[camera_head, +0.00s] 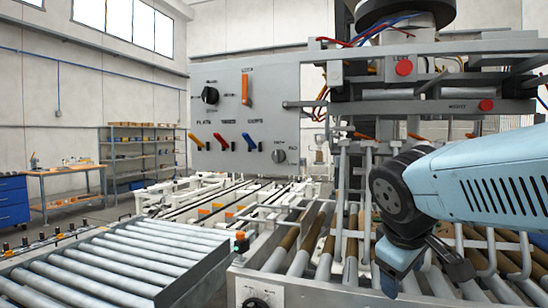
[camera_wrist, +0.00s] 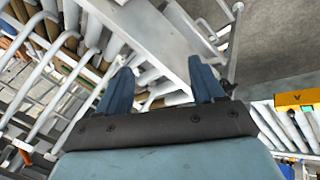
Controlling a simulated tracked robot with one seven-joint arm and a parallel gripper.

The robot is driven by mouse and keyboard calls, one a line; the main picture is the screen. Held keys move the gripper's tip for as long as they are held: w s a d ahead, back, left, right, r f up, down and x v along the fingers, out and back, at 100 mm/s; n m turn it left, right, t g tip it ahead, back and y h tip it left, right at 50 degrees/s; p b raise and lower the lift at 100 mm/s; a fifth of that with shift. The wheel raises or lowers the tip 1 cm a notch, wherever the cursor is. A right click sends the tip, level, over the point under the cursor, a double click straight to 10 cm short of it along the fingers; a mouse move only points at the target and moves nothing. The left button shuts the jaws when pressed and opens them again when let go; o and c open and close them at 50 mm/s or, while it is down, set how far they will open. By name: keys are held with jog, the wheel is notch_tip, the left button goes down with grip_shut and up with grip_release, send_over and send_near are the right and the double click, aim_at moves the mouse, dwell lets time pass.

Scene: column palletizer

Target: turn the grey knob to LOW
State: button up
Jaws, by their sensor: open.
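A grey control panel (camera_head: 230,125) stands left of the middle in the head view. A small dark grey knob (camera_head: 279,156) sits at its lower right, with labels too small to read surely. A larger black knob (camera_head: 209,96) is at its upper left. Another knob (camera_head: 255,303) is cut off at the bottom edge, on the roller conveyor's front. I cannot read LOW at any of them. My gripper (camera_head: 428,280) is low at the right, over the rollers and apart from the knobs. In the wrist view my gripper (camera_wrist: 158,70) is open and empty, with no knob visible.
The panel also has an orange lever (camera_head: 245,88) and several coloured switches. Left and right red buttons (camera_head: 403,68) are on the machine frame. A roller conveyor (camera_head: 110,262) fills the lower left. White bent bars (camera_head: 340,190) rise near my arm.

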jog(key=w+a+r+n+t+h, duration=0.2)
jog(key=w+a+r+n+h, duration=0.2)
jog(key=w+r+n, duration=0.35)
jog(key=n+t, duration=1)
jog(key=n, duration=0.8)
send_near(276, 156)
jog(key=shift+y, duration=0.4)
jog(key=x, duration=1)
jog(key=shift+s+d+r, duration=0.1)
jog(key=shift+d, duration=0.05)
jog(key=shift+c, duration=0.4)
jog(key=c, duration=0.9)
jog(key=shift+c, duration=0.2)
